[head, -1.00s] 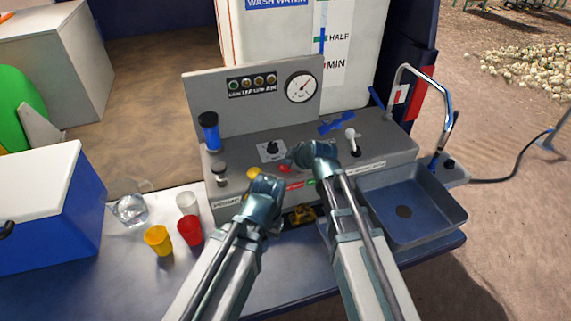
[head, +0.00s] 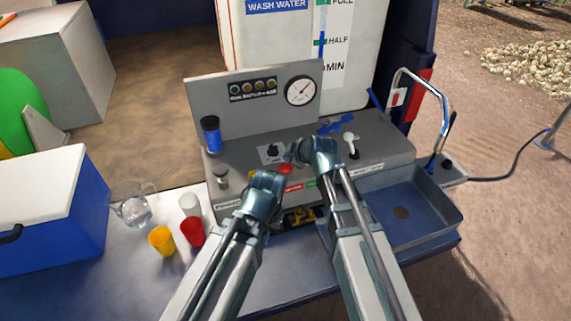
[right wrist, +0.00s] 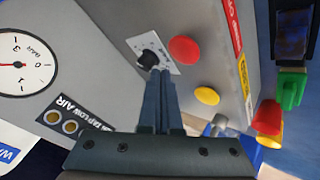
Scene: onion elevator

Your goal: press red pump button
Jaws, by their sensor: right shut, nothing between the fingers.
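The red pump button (head: 285,169) is a round red cap on the sloped grey panel, just below the black knob in the head view. It shows clear and uncovered in the right wrist view (right wrist: 185,49). My right gripper (head: 292,154) is shut and empty above the panel, close beside the red button. In the right wrist view its fingertips (right wrist: 159,72) overlap the edge of the black knob (right wrist: 147,58); contact with it cannot be told. My left gripper (head: 256,176) is left of the button, near the yellow button (right wrist: 207,96); its fingers are too unclear to read.
A white-handled lever (head: 350,144) and the sink (head: 424,207) are to the right. Cups, including a red one (head: 193,232), a jug (head: 133,208) and a blue cooler (head: 75,225) stand at the left.

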